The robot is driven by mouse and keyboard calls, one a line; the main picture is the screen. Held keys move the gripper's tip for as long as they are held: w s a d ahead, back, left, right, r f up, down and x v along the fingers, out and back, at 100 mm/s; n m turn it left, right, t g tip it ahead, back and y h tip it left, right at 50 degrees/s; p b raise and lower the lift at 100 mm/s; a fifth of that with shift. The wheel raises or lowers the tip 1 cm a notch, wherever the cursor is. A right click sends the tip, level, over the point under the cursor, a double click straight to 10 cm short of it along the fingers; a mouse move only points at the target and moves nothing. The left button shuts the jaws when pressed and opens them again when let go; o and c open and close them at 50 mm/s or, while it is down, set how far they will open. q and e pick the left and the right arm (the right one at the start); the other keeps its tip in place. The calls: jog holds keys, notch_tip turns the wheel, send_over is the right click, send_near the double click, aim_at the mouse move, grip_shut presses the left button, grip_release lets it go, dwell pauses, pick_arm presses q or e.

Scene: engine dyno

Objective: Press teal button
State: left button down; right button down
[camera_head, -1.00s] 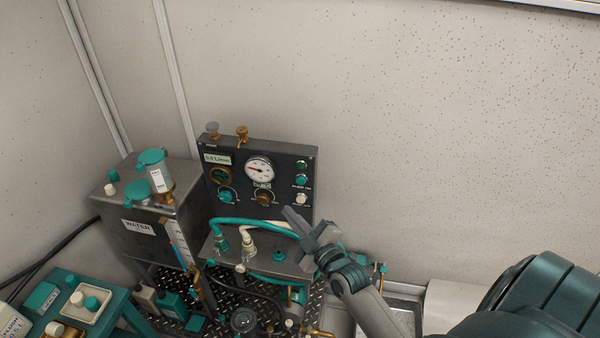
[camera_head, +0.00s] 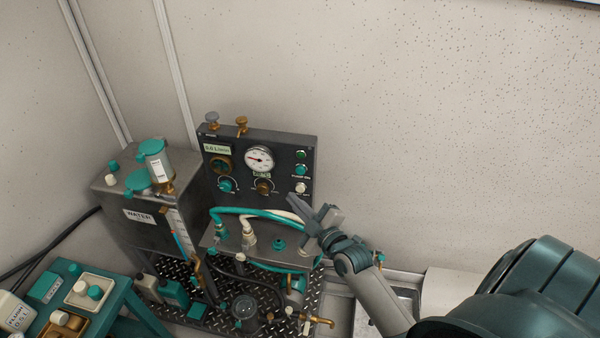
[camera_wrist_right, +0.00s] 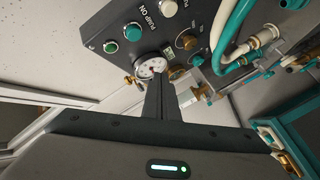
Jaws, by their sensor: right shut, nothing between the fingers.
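The teal button (camera_head: 300,170) is in the right column of the dark control panel (camera_head: 240,143), between a green round button or lamp (camera_head: 300,154) and a white button (camera_head: 301,187). In the right wrist view the teal button (camera_wrist_right: 133,31) is at upper left, by the "PUMP ON" label. My right gripper (camera_head: 294,201) is in front of the panel's lower right, its tips below the white button in the picture. It is shut and empty, apart from the teal button. In the right wrist view its fingers (camera_wrist_right: 156,85) overlap the panel's edge below the gauge. My left gripper is out of view.
Teal and cream hoses (camera_head: 250,212) run just left of my right gripper, above a metal box (camera_head: 262,252). A water tank (camera_head: 150,232) stands to the left. A pressure gauge (camera_head: 259,158) is on the panel. The wall right of the panel is bare.

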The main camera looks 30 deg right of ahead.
jog(key=w+d+b, duration=0.2)
jog(key=w+d, duration=0.3)
jog(key=shift+w+d+b, duration=0.15)
jog(key=shift+d+b, duration=0.05)
jog(key=shift+b, duration=0.15)
jog(key=shift+w+d, duration=0.65)
dwell(3.2)
jog(key=shift+s+a, duration=0.15)
jog(key=shift+s+a+p, duration=0.45)
jog(key=shift+s+a, duration=0.05)
jog(key=shift+s+a, duration=0.1)
dwell(0.5)
jog(key=shift+s+a+p, duration=1.35)
jog(key=shift+s+a, duration=0.3)
jog(key=shift+a, duration=0.05)
